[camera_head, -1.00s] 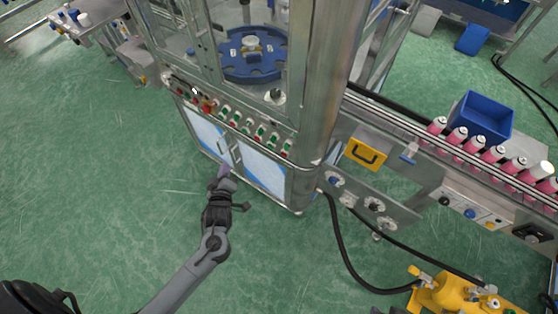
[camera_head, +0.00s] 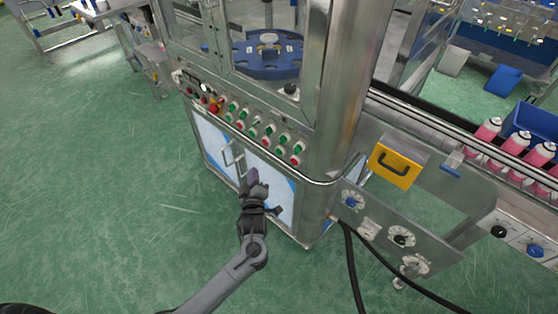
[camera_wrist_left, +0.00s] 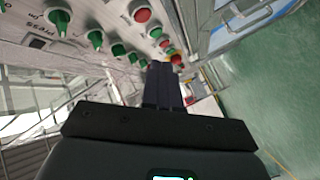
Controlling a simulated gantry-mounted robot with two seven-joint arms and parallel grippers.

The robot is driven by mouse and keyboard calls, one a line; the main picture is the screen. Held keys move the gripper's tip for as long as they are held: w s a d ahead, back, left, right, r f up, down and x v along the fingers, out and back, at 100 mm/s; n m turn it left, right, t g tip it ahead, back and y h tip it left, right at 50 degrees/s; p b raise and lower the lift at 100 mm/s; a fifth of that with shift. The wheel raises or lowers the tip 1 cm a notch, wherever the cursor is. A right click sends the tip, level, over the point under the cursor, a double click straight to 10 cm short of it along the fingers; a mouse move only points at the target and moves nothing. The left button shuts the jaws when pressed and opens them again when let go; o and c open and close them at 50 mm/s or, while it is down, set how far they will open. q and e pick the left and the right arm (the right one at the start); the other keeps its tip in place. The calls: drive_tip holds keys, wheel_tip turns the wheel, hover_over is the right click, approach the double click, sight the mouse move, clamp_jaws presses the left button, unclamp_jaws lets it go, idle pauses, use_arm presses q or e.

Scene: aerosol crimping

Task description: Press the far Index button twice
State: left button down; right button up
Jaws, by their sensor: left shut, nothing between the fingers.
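The machine's control panel (camera_head: 246,134) carries a row of paired green and red controls along the front of the steel cabinet. I cannot read an Index label, so I cannot tell which control it is. My left gripper (camera_head: 252,174) is shut and empty. In the head view it shows in front of the cabinet doors, below the panel row. In the left wrist view its shut fingers (camera_wrist_left: 164,70) point toward the panel, with green knobs (camera_wrist_left: 95,40) and red buttons (camera_wrist_left: 142,15) beyond them. Contact with any button cannot be seen. My right gripper is not in view.
A red and yellow button (camera_head: 214,105) sits toward the panel's left end. Door handles (camera_head: 232,156) stick out below the panel. Green floor (camera_head: 110,200) is open at left.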

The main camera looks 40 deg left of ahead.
sight(279, 152)
use_arm(q)
drive_tip(key=shift+w+d, duration=0.1)
drive_tip(key=shift+w, duration=0.1)
drive_tip(key=shift+w+f+b, duration=0.1)
drive_tip(key=shift+w+b, duration=0.05)
drive_tip(key=shift+b, duration=0.15)
drive_tip(key=w+d+b, duration=0.1)
drive_tip(key=w+b, duration=0.4)
drive_tip(key=w, duration=0.3)
drive_tip(key=shift+w+b, duration=0.25)
drive_tip(key=shift+b, duration=0.05)
drive_tip(key=shift+w, duration=0.4)
idle(2.2)
